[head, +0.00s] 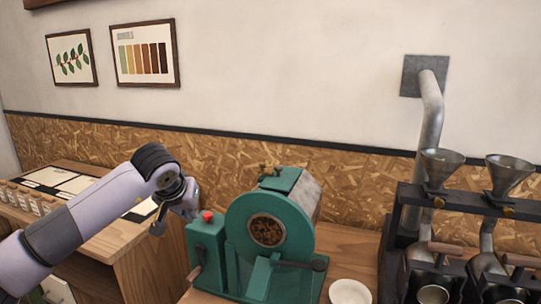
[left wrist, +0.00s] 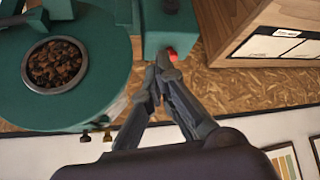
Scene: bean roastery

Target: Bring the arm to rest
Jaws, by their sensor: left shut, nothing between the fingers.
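My left arm comes in from the left in the head view, with its gripper (head: 174,214) just left of the green roaster (head: 233,233). In the left wrist view the two fingers of the left gripper (left wrist: 162,68) meet at their tips, shut and empty. The tips appear close to the roaster's red button (left wrist: 172,54), which also shows in the head view (head: 207,216). I cannot tell whether they touch it. My right gripper is in neither view.
A wooden desk (head: 128,240) with cards and small jars stands at the left. A dark rack with metal funnels (head: 443,165) and a pipe (head: 431,112) stand at the right.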

